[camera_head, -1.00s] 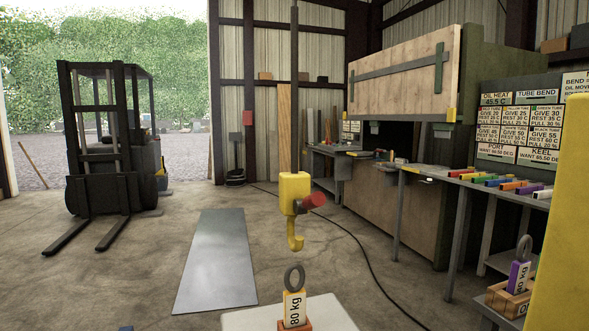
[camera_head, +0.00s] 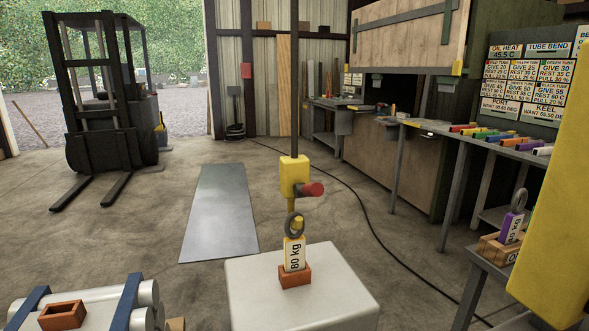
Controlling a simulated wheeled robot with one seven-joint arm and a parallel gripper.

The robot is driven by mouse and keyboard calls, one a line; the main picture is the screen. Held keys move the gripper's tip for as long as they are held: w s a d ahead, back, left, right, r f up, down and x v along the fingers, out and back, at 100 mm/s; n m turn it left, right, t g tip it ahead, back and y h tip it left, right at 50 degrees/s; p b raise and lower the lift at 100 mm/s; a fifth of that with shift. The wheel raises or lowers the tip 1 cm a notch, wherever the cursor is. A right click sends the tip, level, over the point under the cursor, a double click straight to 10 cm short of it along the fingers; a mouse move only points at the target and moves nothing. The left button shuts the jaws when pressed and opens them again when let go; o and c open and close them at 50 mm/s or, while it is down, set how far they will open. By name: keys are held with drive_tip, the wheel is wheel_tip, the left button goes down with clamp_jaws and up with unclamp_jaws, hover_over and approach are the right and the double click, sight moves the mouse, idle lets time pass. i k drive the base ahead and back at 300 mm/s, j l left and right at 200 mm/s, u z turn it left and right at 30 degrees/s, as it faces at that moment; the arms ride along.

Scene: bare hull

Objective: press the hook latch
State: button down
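The yellow hook block (camera_head: 294,176) hangs from a dark vertical bar in the middle of the head view. A red cylindrical knob (camera_head: 313,189), which looks like the latch, sticks out from its right side. The yellow hook (camera_head: 298,222) below overlaps the grey ring (camera_head: 290,229) of the yellow 80 kg weight (camera_head: 294,252). It seems to be in the ring, but I cannot tell if it bears on it. The weight stands upright in an orange holder (camera_head: 294,276) on a white block (camera_head: 300,305). My gripper is not in view.
A large yellow surface (camera_head: 560,220) fills the right edge. A purple weight (camera_head: 511,226) stands in a wooden crate at right. Pale cylinders with blue straps and an orange holder (camera_head: 62,315) lie front left. A forklift (camera_head: 105,110) stands at back left. A cable crosses the floor.

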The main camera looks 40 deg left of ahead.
sight(309, 190)
drive_tip(key=u, duration=1.65)
drive_tip(key=i+j, duration=0.6)
drive_tip(key=i, duration=0.25)
